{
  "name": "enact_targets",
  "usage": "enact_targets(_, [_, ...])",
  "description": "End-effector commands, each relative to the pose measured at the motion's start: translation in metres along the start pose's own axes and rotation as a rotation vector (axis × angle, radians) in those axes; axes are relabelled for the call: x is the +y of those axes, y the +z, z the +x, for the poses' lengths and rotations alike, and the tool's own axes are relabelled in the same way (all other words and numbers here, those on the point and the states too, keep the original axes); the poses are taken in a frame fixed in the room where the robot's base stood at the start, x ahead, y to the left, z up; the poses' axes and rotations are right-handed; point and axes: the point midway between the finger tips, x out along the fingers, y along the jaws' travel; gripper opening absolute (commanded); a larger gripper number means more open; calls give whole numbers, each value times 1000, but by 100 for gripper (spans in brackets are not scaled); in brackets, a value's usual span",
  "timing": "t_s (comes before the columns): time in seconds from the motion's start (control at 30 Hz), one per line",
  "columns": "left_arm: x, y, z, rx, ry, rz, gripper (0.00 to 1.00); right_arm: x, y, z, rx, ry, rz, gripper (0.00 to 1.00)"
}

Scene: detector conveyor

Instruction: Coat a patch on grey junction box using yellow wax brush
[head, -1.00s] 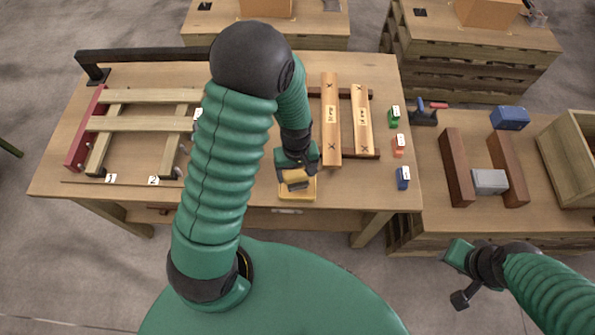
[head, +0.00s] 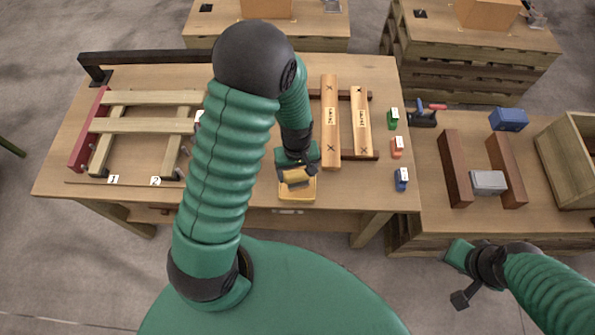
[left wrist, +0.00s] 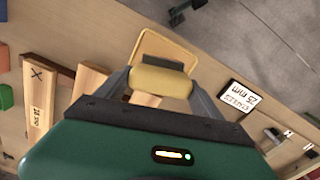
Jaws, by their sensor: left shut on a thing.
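The grey junction box (head: 488,182) sits between two dark brown blocks on the right-hand table. My left gripper (head: 297,170) is shut on the yellow wax brush (head: 295,177), low over the front edge of the middle table. The brush's yellow handle (left wrist: 160,82) lies between the two fingers in the left wrist view. A shallow yellow tray (head: 298,195) is directly below and in front of the brush. I cannot tell whether the brush touches it.
Two labelled wooden bars (head: 330,120) lie right of my left gripper. A plane-like tool (head: 424,116), a blue box (head: 508,119) and a wooden crate (head: 562,178) are on the right-hand table. Slats fill the left side.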

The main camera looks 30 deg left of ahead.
Motion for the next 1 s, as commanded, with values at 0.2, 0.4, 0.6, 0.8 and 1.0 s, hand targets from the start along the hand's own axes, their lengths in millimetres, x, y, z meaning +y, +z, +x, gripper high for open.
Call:
enact_targets(0.2, [0, 0, -28, 0, 0, 0, 26, 0, -6, -26, 0, 0, 0, 36])
enact_targets(0.4, [0, 0, -47, 0, 0, 0, 26, 0, -10, -43, 0, 0, 0, 36])
enact_targets(0.6, [0, 0, -59, 0, 0, 0, 26, 0, -13, -54, 0, 0, 0, 36])
enact_targets(0.8, [0, 0, -57, 0, 0, 0, 26, 0, -12, -52, 0, 0, 0, 36])
enact_targets(1.0, [0, 0, -57, 0, 0, 0, 26, 0, -12, -52, 0, 0, 0, 36])
